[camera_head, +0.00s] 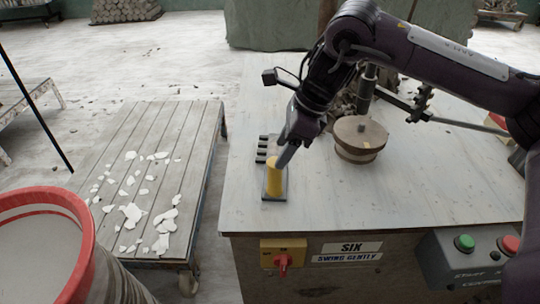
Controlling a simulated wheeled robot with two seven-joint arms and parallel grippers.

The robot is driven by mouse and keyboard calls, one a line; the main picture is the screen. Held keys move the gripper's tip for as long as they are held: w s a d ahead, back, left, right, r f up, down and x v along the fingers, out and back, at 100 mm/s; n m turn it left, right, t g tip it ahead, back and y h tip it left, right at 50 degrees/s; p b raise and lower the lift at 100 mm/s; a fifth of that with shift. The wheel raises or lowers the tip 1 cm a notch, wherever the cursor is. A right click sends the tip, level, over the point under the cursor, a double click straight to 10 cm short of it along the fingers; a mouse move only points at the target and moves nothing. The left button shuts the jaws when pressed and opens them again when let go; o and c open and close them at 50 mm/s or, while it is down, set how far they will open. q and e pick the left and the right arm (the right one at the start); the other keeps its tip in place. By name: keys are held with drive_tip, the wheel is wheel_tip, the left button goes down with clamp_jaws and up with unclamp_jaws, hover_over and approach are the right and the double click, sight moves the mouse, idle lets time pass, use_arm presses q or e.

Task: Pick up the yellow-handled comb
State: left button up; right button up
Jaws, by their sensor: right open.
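The yellow-handled comb stands on the grey worktop left of centre. Its yellow handle (273,180) is upright on a small dark plate, and dark teeth-like bars lie just behind it; I cannot tell whether they are part of it. My right gripper (285,157) reaches down from the upper right, its fingers at the top of the yellow handle. The gripper is open. It hides part of the handle's top, and I cannot tell whether the fingers touch it. My left gripper is not in view.
A round wooden drum-like block (360,138) stands right of my gripper. A low slatted cart (190,125) with white scraps is to the left, and a red-rimmed bucket (84,215) is at front left. A red switch (283,262) and button box (440,255) are on the table front.

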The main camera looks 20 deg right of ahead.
sight(270, 170)
drive_tip(key=x, duration=0.7)
drive_tip(key=shift+s+a+f, duration=0.15)
drive_tip(key=shift+s+f, duration=0.05)
drive_tip(key=shift+f, duration=0.15)
clamp_jaws()
drive_tip(key=shift+r, duration=0.1)
